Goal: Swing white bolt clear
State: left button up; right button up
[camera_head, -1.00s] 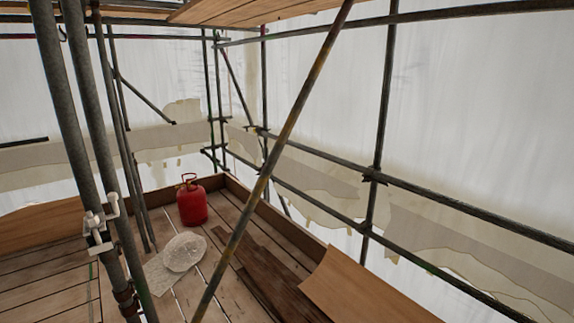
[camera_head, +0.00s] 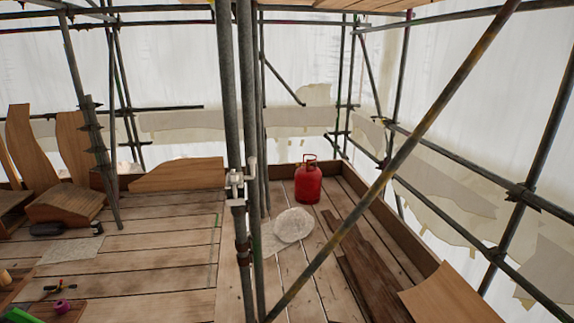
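A white coupler (camera_head: 235,186) is clamped on the upright scaffold poles near the middle of the view. Its white bolt (camera_head: 252,166) appears as a pale piece standing up at the coupler's right side, in front of the right-hand pole. The part is small, so I cannot tell whether the bolt is seated or loose. Neither of my grippers is in view.
A diagonal pole (camera_head: 398,160) crosses in front at the right. Wooden pieces (camera_head: 66,203) and small tools (camera_head: 62,288) are at left.

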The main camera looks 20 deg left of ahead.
aim_at(232, 170)
jog(key=u, duration=1.15)
